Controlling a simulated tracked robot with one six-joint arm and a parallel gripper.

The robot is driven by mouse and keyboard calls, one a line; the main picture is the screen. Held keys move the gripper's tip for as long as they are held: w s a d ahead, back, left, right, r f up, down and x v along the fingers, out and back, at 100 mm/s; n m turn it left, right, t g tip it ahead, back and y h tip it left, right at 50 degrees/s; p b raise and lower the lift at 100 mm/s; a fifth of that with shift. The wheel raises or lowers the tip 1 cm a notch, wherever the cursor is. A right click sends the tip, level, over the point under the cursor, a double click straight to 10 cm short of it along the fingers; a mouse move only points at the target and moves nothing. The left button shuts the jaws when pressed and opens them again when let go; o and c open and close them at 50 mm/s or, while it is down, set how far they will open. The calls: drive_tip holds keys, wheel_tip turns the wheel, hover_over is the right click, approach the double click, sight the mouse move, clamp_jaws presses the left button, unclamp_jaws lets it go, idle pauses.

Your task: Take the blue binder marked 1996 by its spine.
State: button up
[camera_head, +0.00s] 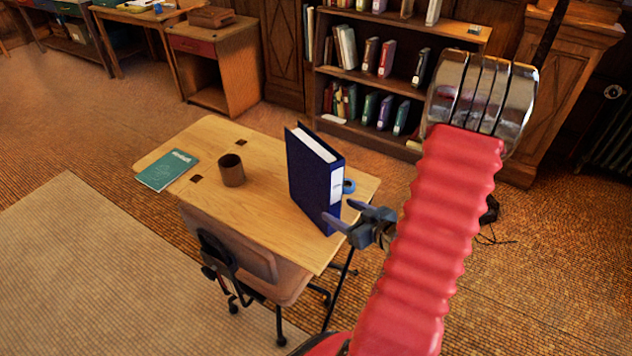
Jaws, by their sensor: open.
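A blue binder (309,182) stands upright on the wooden desk (252,208), near its right end. A white label (336,188) shows on its spine, which faces right; the writing on it is too small to read. My gripper (340,220) is open at the lower part of the spine. Its fingers point left toward the binder, and I cannot tell whether they touch it. My red arm covers the area right of the desk.
A brown cup (231,170) and a teal book (167,170) are on the desk left of the binder. A chair (240,262) stands at the desk's front. A bookshelf (395,77) is behind.

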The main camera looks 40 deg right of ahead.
sight(335, 207)
drive_tip(key=shift+x, duration=1.7)
drive_tip(key=shift+x, duration=2.6)
drive_tip(key=shift+s+f, duration=0.1)
drive_tip(key=shift+f, duration=0.1)
drive_tip(key=c, duration=1.5)
drive_tip(key=shift+d, duration=0.1)
clamp_jaws()
drive_tip(key=shift+r, duration=0.2)
